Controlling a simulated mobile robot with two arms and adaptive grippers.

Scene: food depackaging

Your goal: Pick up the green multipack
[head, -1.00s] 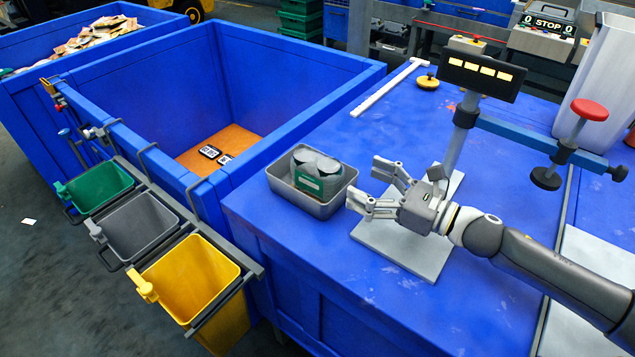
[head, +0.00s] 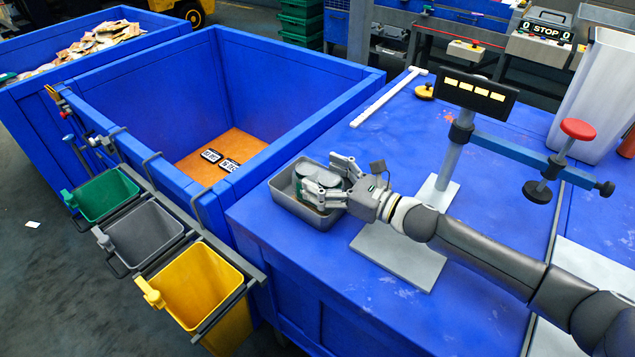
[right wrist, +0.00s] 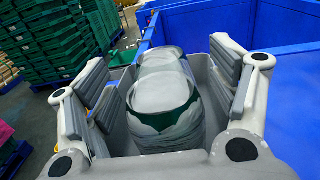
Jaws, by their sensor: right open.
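The green multipack (head: 305,177) holds grey-topped cans in a green wrap and sits in a metal tray (head: 289,205) on the blue table. In the right wrist view the multipack (right wrist: 165,100) lies between the two fingers, with gaps on both sides near the camera. My right gripper (head: 328,178) is open and reaches into the tray around the multipack. Its fingers hide part of the pack in the head view. The right wrist view also shows the open gripper (right wrist: 165,95). My left gripper is not in view.
A large blue bin (head: 290,75) with several black-and-white labelled items on its orange floor stands left of the table. Green (head: 103,195), grey (head: 143,232) and yellow (head: 197,282) buckets hang on its side. A post with a lit display (head: 480,92) stands behind my right arm.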

